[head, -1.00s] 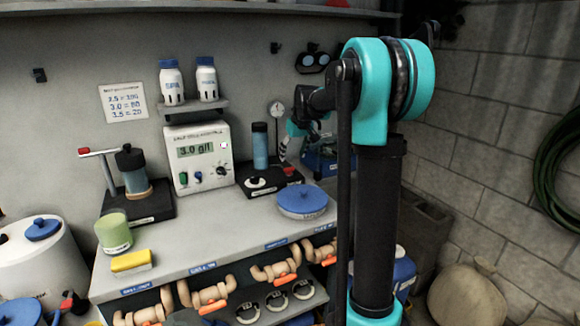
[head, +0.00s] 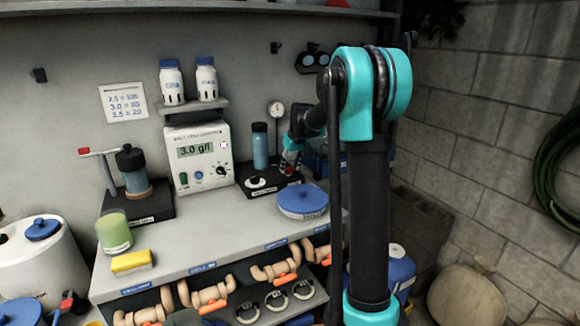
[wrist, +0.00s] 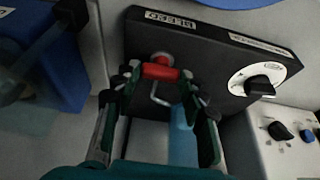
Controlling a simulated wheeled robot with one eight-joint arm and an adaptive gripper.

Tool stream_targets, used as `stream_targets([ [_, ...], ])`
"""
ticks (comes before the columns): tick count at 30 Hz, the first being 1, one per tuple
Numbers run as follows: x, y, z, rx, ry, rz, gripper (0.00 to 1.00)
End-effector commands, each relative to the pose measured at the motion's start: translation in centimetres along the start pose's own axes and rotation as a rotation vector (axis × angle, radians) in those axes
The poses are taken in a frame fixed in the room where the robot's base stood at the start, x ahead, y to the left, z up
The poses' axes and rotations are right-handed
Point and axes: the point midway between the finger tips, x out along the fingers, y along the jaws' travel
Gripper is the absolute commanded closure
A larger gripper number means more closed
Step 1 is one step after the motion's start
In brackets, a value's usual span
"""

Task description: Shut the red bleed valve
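The red bleed valve (wrist: 160,72) is a small red bar handle on a black base (wrist: 205,52) marked BLEED, which reads upside down in the wrist view. My gripper (wrist: 158,84) has its two fingers spread, one on each side of the red handle, with the tips close to its ends. I cannot tell whether either tip touches it. In the head view my gripper (head: 290,158) is low over the right end of the black base, and only a bit of red shows there. A bent metal rod (wrist: 158,98) shows between the fingers.
A black knob on a white dial (wrist: 262,84) sits on the same base. A blue bottle (head: 260,146) and a pressure gauge (head: 276,110) stand close to my gripper. A blue-lidded round tub (head: 302,203) is in front. A blue bin (wrist: 45,50) is beside the base.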

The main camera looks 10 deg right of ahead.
Motion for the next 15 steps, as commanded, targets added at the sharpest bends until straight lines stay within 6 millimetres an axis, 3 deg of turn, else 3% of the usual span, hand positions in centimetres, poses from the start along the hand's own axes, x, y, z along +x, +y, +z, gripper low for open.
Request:
stream_targets([
  [1, -0.01, 0.0, 0.0, 0.0, 0.0, 0.0, 0.68],
  [6, -0.01, 0.0, 0.0, 0.0, 0.0, 0.0, 0.88],
  [15, -0.02, -0.09, -0.02, 0.035, 0.001, 0.014, 0.88],
])
